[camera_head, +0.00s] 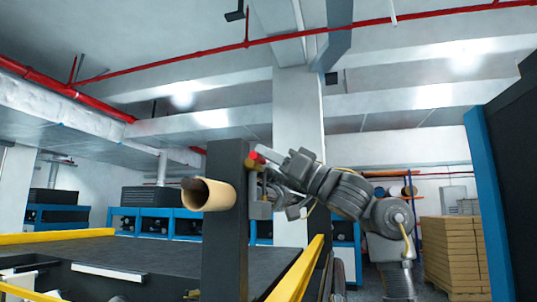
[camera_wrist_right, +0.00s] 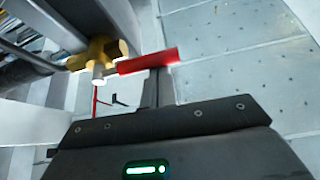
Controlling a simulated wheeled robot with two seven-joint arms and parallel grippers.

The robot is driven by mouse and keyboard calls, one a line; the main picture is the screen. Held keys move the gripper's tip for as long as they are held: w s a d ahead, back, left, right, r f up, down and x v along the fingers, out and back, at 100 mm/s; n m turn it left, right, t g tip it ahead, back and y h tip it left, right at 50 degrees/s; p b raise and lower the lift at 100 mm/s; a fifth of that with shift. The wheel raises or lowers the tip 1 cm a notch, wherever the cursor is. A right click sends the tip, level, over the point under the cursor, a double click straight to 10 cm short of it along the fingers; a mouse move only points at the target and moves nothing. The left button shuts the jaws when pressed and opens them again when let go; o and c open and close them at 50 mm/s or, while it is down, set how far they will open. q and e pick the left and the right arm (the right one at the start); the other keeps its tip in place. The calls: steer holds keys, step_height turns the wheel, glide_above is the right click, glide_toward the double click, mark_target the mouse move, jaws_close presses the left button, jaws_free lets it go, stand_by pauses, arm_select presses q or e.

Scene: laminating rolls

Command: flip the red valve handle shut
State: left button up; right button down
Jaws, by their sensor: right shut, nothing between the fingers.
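The red valve handle (camera_wrist_right: 148,61) sticks out to the right from a brass-coloured valve body (camera_wrist_right: 96,52) in the right wrist view. In the head view only a small red part of the handle (camera_head: 255,155) shows, beside the dark upright post. My right gripper (camera_wrist_right: 159,86) is shut and empty, with its dark fingers right at the handle's outer half. I cannot tell whether they touch it. In the head view the right gripper (camera_head: 264,188) is beside the post, partly hidden. My left gripper is not in view.
A dark post (camera_head: 226,240) stands in front, with a cardboard tube (camera_head: 212,195) sticking out of it. A dark flat table (camera_head: 130,258) with yellow rails (camera_head: 297,272) lies at left. Stacked brown boxes (camera_head: 455,255) and a blue-edged dark panel (camera_head: 488,200) are at right.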

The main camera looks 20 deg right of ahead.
stand_by(0.4)
step_height(320, 180, up, 4)
steer(key=p, duration=0.4)
steer(key=b+v, duration=0.5)
steer(key=v, duration=0.5)
steer(key=shift+d+b, duration=0.4)
steer(key=shift+f, duration=0.15)
